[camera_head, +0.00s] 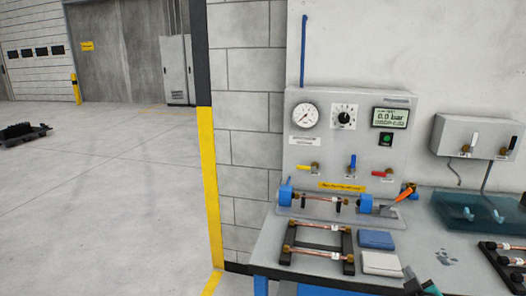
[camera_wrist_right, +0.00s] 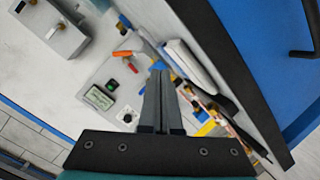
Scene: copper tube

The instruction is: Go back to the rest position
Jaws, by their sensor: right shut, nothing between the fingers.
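My right gripper (camera_head: 410,274) shows at the bottom edge of the head view, in front of the workbench, with only a dark and teal part visible. In the right wrist view its two dark fingers (camera_wrist_right: 158,76) are together, with nothing between them. A copper tube (camera_head: 335,199) sits in the blue-ended fixture at the foot of the test panel (camera_head: 330,145). More copper tubes lie on a black rack (camera_head: 288,257) on the workbench (camera_head: 262,262). My left gripper is not in view.
A blue pad (camera_head: 375,239) and a white pad (camera_head: 381,263) lie beside the rack. A teal bin (camera_head: 465,212) and another black rack (camera_head: 503,262) with tubes stand on the right. A grey box (camera_head: 478,137) hangs on the wall.

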